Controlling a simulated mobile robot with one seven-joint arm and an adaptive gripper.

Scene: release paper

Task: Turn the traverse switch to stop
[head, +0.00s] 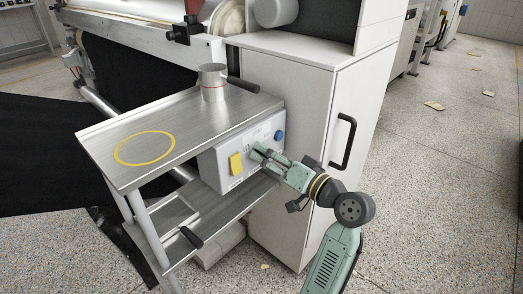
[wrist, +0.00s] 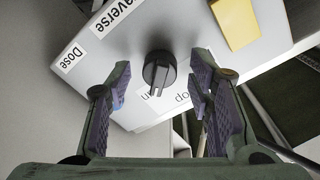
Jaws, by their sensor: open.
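The control box (head: 219,174) hangs at the front right of the steel table. In the wrist view its pale panel (wrist: 207,60) carries a black rotary knob (wrist: 159,72), which I take for the traverse switch; a label ending in "averse" is above left of it. Other labels near the knob are partly hidden and cut off. My gripper (wrist: 160,100) is open, with its fingers on either side of the knob. In the head view my gripper (head: 259,157) is at the box front and hides the knob.
A yellow part (head: 236,164) and a blue button (head: 279,136) are on the same box. A white cabinet (head: 309,130) with a black handle stands to the right. The floor at right is mostly clear.

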